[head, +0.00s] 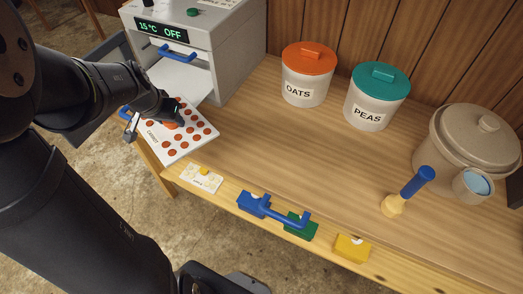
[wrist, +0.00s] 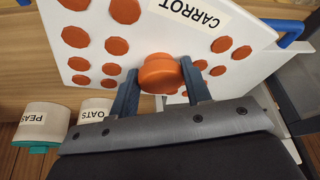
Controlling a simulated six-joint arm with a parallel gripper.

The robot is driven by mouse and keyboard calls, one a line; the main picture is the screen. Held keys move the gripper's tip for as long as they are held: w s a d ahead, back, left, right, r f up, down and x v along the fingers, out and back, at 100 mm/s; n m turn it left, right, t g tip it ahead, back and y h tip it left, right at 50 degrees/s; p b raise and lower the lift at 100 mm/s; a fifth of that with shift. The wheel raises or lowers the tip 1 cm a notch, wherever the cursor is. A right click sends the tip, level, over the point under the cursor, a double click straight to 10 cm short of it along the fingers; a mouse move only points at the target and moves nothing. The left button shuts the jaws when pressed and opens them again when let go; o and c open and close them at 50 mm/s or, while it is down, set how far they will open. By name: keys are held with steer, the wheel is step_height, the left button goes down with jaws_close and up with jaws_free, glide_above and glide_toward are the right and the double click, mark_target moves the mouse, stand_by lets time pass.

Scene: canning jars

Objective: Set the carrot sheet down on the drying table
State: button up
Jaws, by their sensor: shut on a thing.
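The carrot sheet (head: 189,151) is a white panel with orange slices and a CARROT label, near the left front edge of the wooden table. In the wrist view the sheet (wrist: 85,37) fills the upper part, its label at the top. My gripper (head: 172,116) is over the sheet. Its two fingers close on the round orange knob (wrist: 160,73) in the sheet's middle. I cannot tell whether the sheet touches the table or hangs just above it. The wooden table (head: 265,150) is the broad surface to the right.
A grey drying oven (head: 225,50) reading 15 °C OFF stands behind, with its front open. Oats (head: 307,75) and peas (head: 376,96) jars stand at the back. A small white card (head: 201,178), a blue block (head: 253,204) and a yellow block (head: 352,248) line the front edge. The table's middle is clear.

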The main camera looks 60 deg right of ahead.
steer(key=s+d+f+m+g+y, duration=0.15)
steer(key=s+d+m, duration=0.5)
steer(key=s, duration=0.85)
steer(key=s+d+f+m+g, duration=0.1)
steer(key=s+d+m+g, duration=0.35)
steer(key=s, duration=1.15)
steer(key=w+d+f, duration=0.1)
steer(key=w+f, duration=0.1)
steer(key=w, duration=0.1)
steer(key=w+d+f+m, duration=0.1)
steer(key=w+f, duration=0.1)
steer(key=w, duration=0.2)
steer(key=w+d+f+m+t, duration=0.1)
steer(key=w+d+f, duration=0.1)
steer(key=w, duration=0.2)
steer(key=shift+f, duration=0.2)
steer(key=shift+f+m, duration=0.3)
steer(key=shift+f, duration=1.7)
steer(key=shift+f, duration=0.15)
steer(key=o, duration=1.1)
steer(key=shift+c, duration=0.2)
